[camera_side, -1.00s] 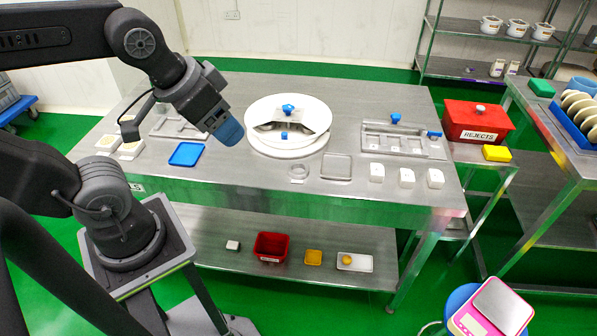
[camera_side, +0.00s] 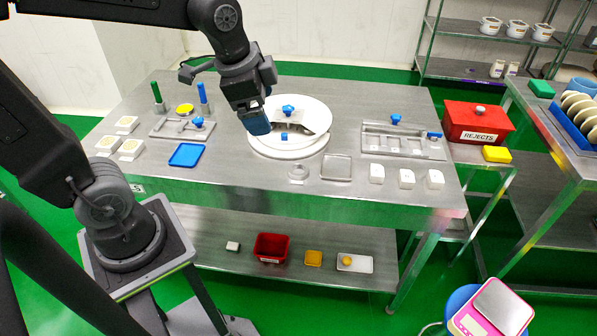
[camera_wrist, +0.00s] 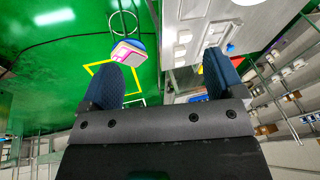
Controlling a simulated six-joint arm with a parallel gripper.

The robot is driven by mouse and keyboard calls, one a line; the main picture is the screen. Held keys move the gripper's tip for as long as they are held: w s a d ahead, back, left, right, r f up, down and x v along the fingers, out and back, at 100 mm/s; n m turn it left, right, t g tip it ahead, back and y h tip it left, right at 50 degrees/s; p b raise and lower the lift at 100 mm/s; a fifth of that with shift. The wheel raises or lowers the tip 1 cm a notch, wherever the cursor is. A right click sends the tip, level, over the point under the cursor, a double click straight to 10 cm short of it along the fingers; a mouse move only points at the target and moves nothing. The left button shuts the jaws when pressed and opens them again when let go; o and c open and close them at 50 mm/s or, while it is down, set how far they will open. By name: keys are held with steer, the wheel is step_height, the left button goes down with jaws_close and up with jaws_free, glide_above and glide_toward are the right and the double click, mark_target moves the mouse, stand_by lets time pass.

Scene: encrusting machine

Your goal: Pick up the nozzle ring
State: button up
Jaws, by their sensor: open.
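The nozzle ring (camera_side: 298,172) looks like a small grey metal ring lying flat on the steel table (camera_side: 232,172) near its front edge. It is just in front of the round white turntable (camera_side: 262,147) and left of a shallow clear square tray (camera_side: 337,167). My gripper (camera_side: 258,127) has blue fingers and hangs above the table, up and left of the ring, overlapping the turntable's left side in the side view. In the wrist view my gripper (camera_wrist: 171,68) shows two blue fingers apart, with nothing between them. I cannot make out the ring there.
A blue tray (camera_side: 187,155) lies left of the turntable. Several white blocks (camera_side: 407,179) stand right of the ring. A metal fixture with blue knobs (camera_side: 405,141) is at the right, and a red rejects bin (camera_side: 477,122) beyond it.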

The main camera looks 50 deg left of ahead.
steer(key=w+a+f+m+g, duration=0.2)
steer(key=w+a+f+m, duration=0.1)
steer(key=w+f+m, duration=0.4)
steer(key=m+g, duration=0.2)
steer(key=m, duration=0.5)
glide_above(300, 167)
steer(key=s+d, duration=0.2)
step_height(300, 167, down, 8)
step_height(300, 167, down, 7)
steer(key=shift+d+f, duration=0.1)
steer(key=shift+f, duration=0.1)
steer(key=shift+w+a+f, duration=0.1)
steer(key=shift+f, duration=1.45)
steer(key=shift+w+a+f, duration=0.1)
steer(key=shift+f, duration=1.4)
steer(key=c, duration=1.1)
